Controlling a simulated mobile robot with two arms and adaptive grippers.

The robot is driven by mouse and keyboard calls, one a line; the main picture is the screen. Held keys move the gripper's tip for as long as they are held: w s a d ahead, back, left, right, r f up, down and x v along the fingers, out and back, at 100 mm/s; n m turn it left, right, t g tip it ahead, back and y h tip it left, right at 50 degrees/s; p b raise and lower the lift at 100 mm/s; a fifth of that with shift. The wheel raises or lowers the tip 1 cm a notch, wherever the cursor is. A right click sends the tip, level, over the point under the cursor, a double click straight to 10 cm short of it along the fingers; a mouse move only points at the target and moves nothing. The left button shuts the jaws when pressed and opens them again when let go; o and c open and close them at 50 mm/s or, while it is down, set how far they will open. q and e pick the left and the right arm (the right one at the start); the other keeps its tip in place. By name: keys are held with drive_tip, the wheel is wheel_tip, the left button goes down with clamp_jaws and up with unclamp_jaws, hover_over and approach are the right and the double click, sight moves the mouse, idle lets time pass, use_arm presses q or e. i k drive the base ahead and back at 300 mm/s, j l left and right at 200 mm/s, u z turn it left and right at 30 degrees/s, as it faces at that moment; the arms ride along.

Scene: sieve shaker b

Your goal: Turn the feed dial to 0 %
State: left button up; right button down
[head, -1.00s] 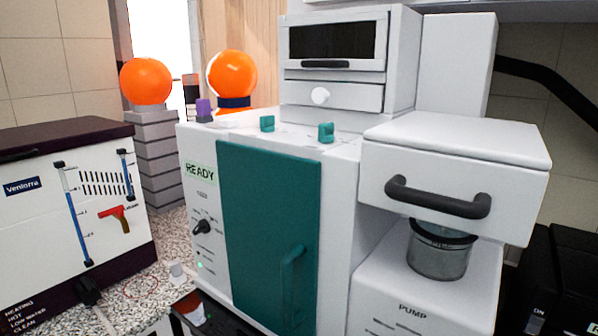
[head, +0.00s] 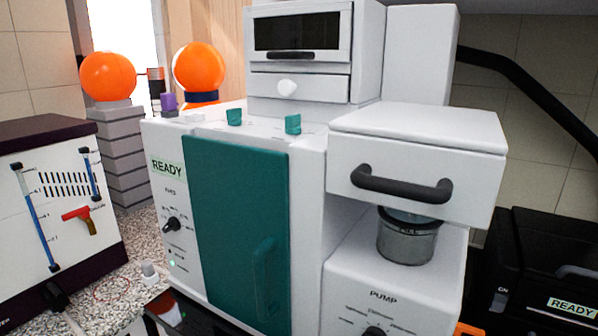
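The feed dial (head: 173,224) is a small black knob with a pointer on the white front panel of the machine (head: 160,140), left of its teal door (head: 235,230). It sits below a small label that seems to read FEED and a READY display (head: 167,167). Scale marks surround the dial, but they are too small to read, so its exact setting is unclear. A green light (head: 172,262) glows below it. Neither of my grippers shows in the head view.
A second black dial (head: 375,331) labelled PUMP is at the bottom edge. A dark-handled white drawer unit (head: 415,165) juts out at the right above a metal cup (head: 406,240). A white appliance with a red lever (head: 80,214) stands at the left. Speckled counter shows between.

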sight(173, 223)
drive_tip(key=k+j+u, duration=0.1)
drive_tip(key=u, duration=0.6)
